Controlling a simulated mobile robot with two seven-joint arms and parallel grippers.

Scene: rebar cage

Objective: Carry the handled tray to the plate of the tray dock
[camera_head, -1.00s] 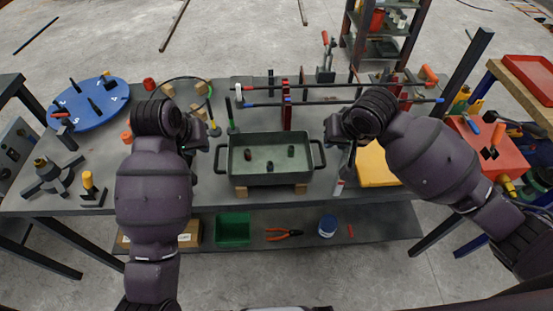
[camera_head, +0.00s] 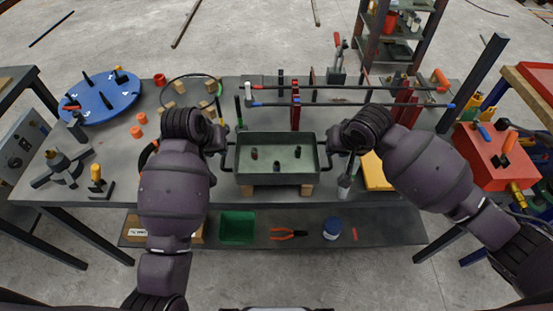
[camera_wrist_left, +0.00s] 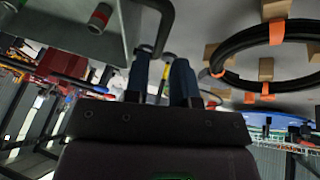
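The handled tray (camera_head: 276,178), a grey-green open box, rests on wooden blocks (camera_head: 306,190) in the middle of the bench and holds three small dark cylinders. In the left wrist view its curved dark handle (camera_wrist_left: 166,22) ends close to my left gripper (camera_wrist_left: 160,78), whose two fingers stand apart. In the head view my left gripper (camera_head: 218,146) is beside the left handle (camera_head: 228,158). My right gripper (camera_head: 342,148) is at the right handle; its fingers are too dark to read. A yellow plate (camera_head: 376,176) lies right of the tray, partly behind my right arm; I cannot tell whether it belongs to the dock.
Long bars on red stands (camera_head: 295,105) cross behind the tray. A blue numbered disc (camera_head: 103,98) with pegs is at the left. A black hose ring (camera_wrist_left: 230,50) lies left of the tray. A red box (camera_head: 492,155) stands at the right.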

